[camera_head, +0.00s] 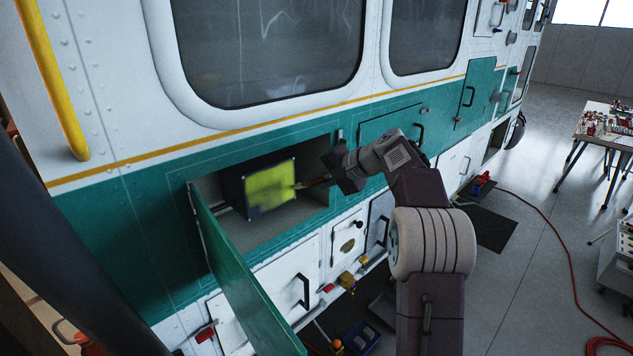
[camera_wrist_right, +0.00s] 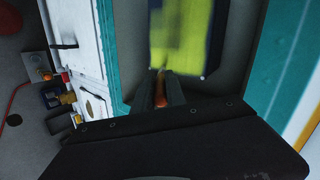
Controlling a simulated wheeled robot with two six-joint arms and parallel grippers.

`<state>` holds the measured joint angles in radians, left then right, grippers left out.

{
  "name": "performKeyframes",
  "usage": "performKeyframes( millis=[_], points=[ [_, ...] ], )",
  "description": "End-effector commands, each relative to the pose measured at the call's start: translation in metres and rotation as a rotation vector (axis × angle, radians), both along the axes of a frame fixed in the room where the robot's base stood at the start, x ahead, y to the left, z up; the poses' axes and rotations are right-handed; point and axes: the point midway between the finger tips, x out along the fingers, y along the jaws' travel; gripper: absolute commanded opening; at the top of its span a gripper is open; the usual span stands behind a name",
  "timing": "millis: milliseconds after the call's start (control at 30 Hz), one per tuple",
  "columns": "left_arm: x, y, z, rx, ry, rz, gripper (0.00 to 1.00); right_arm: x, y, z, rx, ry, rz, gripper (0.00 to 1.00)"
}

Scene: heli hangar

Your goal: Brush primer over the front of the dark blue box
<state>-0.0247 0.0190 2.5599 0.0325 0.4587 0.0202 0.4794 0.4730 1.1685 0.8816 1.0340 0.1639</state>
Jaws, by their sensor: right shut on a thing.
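The dark blue box (camera_head: 232,188) sits inside an open compartment in the side of the helicopter. Most of its front is covered with yellow-green primer (camera_head: 268,188), and dark blue shows around the edges. My right gripper (camera_head: 341,170) is shut on a brush (camera_head: 312,182) with a reddish-brown handle. The brush tip is at the right side of the painted front. In the right wrist view the brush handle (camera_wrist_right: 160,92) lies between the fingers, pointing at the yellow-green front (camera_wrist_right: 182,40). The bristles are hard to make out. My left gripper is not in view.
The green compartment door (camera_head: 240,275) hangs open at the lower left of the compartment (camera_head: 285,225). Valves and fittings (camera_head: 347,281) stick out below. A table with small items (camera_head: 605,125) stands at the far right, and a red hose (camera_head: 560,235) crosses the floor.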

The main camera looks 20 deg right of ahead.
Motion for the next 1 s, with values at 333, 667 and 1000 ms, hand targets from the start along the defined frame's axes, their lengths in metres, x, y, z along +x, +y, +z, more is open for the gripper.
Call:
performKeyframes(
  millis=[333, 667, 1000],
  points=[
    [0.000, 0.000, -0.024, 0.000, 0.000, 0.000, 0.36, -0.012, 0.032, -0.003, -0.001, 0.000, 0.003, 0.00],
    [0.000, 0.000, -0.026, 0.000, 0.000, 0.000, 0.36, -0.015, 0.040, -0.002, -0.001, 0.000, 0.002, 0.00],
    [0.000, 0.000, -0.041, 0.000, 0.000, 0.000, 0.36, -0.025, 0.072, -0.003, 0.000, 0.000, 0.004, 0.00]
  ],
)
